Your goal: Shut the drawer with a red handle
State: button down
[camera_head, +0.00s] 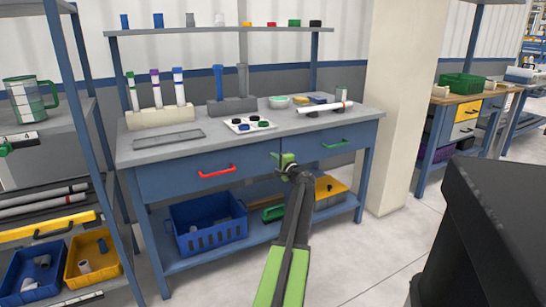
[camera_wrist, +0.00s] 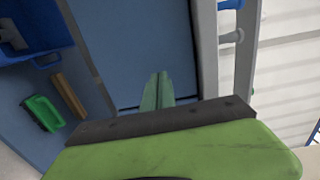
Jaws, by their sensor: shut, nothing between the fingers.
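The drawer with the red handle (camera_head: 217,171) is the left one under the grey workbench top. Its blue front (camera_head: 165,184) looks close to flush with the bench; I cannot tell whether a small gap is left. My gripper (camera_head: 284,157) is in front of the bench, to the right of the red handle and apart from it, near the strip between the two drawers. In the wrist view its green fingers (camera_wrist: 157,92) are together and hold nothing, with a blue panel behind them. The red handle is not in the wrist view.
A second drawer with a green handle (camera_head: 335,144) is to the right. A blue crate (camera_head: 208,226) stands on the lower shelf. Racks with pipes, caps and a white tray (camera_head: 250,125) are on the bench top. A shelf unit stands at left; floor is clear before the bench.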

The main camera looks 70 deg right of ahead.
jog(key=v, duration=1.1)
jog(key=shift+s, duration=0.15)
